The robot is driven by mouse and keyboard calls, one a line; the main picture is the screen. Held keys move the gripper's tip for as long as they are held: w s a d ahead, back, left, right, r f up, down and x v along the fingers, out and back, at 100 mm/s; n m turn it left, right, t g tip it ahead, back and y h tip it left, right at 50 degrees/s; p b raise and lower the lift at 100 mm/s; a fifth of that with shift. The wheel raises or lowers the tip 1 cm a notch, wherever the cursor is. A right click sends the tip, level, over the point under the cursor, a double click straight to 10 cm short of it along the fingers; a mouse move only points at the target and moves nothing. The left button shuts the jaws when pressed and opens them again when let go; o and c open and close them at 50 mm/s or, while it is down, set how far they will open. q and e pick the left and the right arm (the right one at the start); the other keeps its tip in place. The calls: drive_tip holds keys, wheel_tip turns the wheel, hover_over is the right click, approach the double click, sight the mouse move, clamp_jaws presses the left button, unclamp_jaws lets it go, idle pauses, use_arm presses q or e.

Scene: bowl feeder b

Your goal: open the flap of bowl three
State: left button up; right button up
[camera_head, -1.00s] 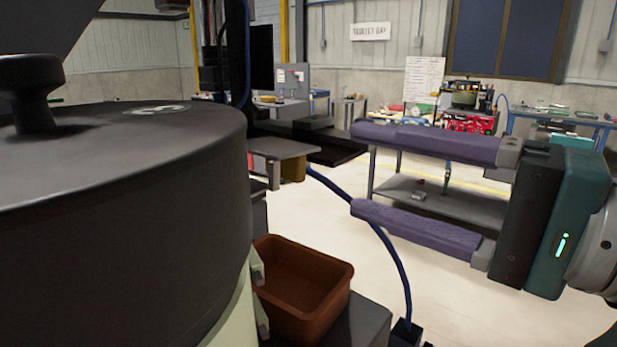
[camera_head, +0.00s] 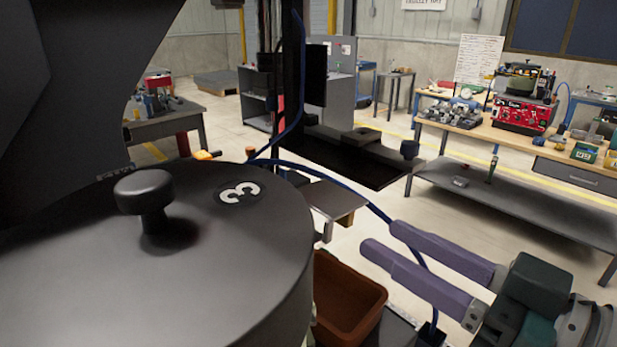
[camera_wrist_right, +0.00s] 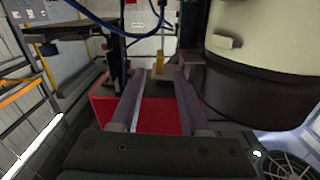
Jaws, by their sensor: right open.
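Bowl three (camera_head: 240,250) fills the lower left of the head view. Its dark lid (camera_head: 95,240) has a black knob (camera_head: 143,192) and a white number 3 label (camera_head: 239,193). In the right wrist view a cream and dark round body (camera_wrist_right: 270,50) stands at upper right, with a small cream tab (camera_wrist_right: 228,42) on its side. I cannot tell whether that tab is the flap. My right gripper (camera_head: 382,241) is open and empty, to the right of the bowl and apart from it. Its fingers (camera_wrist_right: 158,72) also show in the wrist view. My left gripper is not in view.
A brown open bin (camera_head: 347,300) stands beside the bowl, left of my right fingers. A grey plate (camera_head: 333,203) juts out behind it. A blue cable (camera_head: 375,205) runs behind the right fingers. A workbench (camera_head: 460,125) stands farther back.

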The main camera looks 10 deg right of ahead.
sight(352, 218)
drive_tip(key=p+x, duration=0.1)
drive_tip(key=x, duration=0.7)
drive_tip(key=shift+w+a, duration=0.15)
drive_tip(key=shift+w, duration=0.05)
clamp_jaws()
